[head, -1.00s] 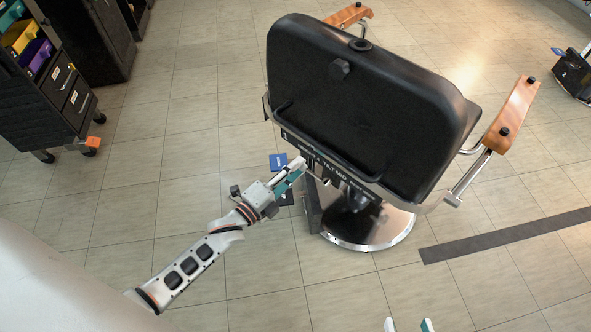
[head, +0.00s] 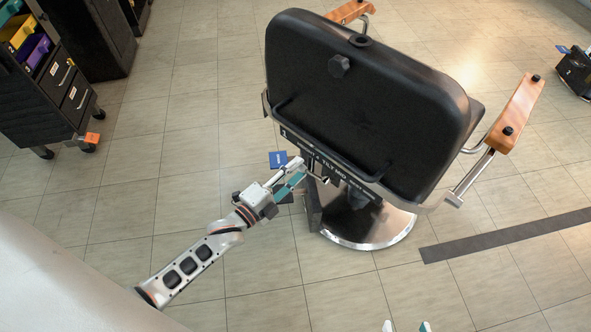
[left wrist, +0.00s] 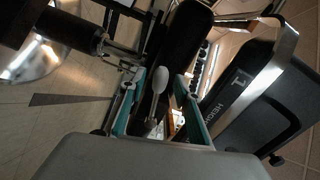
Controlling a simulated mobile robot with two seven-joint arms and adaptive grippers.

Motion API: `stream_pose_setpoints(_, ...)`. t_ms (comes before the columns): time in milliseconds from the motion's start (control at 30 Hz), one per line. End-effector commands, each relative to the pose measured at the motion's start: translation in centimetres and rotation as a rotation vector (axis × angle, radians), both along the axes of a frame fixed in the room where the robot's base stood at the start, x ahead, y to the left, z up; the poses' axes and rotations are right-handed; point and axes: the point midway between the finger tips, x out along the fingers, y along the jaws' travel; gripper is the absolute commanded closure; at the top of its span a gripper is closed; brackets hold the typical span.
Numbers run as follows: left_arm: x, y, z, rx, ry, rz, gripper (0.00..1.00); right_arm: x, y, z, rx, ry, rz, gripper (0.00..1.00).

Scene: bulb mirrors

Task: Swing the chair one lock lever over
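The chair (head: 365,95) stands with its black back towards me, on a round chrome base (head: 365,232). My right gripper (head: 406,327) shows only two separated fingertips, away from the chair.
A blue card (head: 279,159) lies on the floor near my left gripper. A dark drawer cart (head: 50,95) stands at the left. A dark floor strip (head: 510,236) lies at right. The tiled floor between is clear.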

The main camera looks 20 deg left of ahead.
Motion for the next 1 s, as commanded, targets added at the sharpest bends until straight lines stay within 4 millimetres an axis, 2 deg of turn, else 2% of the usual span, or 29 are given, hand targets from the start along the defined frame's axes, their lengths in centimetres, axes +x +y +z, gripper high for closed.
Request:
stream_pose_setpoints(333,-0.3,0.1,0.1,0.001,0.000,0.000,0.68,0.1,0.0,0.1,0.000,-0.002,0.000,0.60)
stream_pose_setpoints(1000,-5.5,1.9,0.1,0.000,-0.002,0.000,0.68,0.9,0.0,1.7,0.001,-0.035,0.001,0.60)
